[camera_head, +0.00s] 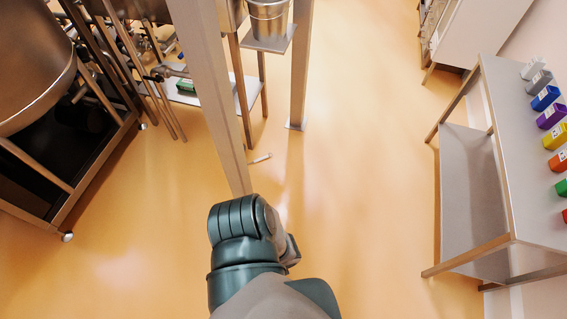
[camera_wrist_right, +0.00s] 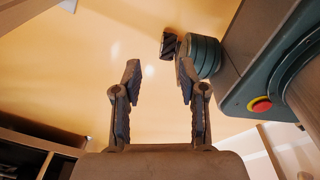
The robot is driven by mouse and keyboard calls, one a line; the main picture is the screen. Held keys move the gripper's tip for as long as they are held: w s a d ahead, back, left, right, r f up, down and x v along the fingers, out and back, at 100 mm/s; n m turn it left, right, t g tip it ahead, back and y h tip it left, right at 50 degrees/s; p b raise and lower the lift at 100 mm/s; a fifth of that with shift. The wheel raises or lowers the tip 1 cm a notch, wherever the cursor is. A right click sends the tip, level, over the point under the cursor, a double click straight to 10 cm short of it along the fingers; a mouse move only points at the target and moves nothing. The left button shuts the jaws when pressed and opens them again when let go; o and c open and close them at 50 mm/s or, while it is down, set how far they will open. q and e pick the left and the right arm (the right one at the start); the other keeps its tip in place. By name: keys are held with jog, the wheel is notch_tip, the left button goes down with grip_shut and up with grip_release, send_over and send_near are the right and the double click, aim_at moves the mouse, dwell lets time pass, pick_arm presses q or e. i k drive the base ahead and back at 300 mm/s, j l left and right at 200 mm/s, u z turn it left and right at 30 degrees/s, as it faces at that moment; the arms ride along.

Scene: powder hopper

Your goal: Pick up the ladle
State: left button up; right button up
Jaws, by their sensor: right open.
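I cannot clearly make out a ladle in either view. A small pale rod-like thing (camera_head: 261,158) lies low by the foot of a metal post in the head view; it is too small to tell what it is. My right gripper (camera_wrist_right: 157,70) is open in the right wrist view, with nothing between its two fingers. In the head view one of my arms reaches up from the bottom middle, and no gripper fingers show there. My left gripper is not clearly in view.
A steel frame with posts (camera_head: 213,90) stands ahead, holding a metal bucket (camera_head: 268,20). A large steel vessel (camera_head: 32,70) is at left. A grey table (camera_head: 525,160) with several coloured bins stands at right. Orange floor (camera_head: 360,180) is clear between.

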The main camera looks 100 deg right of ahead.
aim_at(266, 157)
jog(key=i+l+z, duration=0.25)
jog(key=i+z, duration=0.2)
jog(key=i+l+z, duration=0.1)
jog(key=i+z, duration=0.75)
jog(key=i+j+z, duration=0.25)
jog(key=z, duration=0.15)
jog(key=i+l+z, duration=0.15)
jog(key=z, duration=0.25)
jog(key=i+z, duration=0.35)
jog(key=i+j+z, duration=0.1)
jog(key=i+z, duration=0.3)
jog(key=i+j+z, duration=0.1)
jog(key=z, duration=0.25)
jog(key=i, duration=0.1)
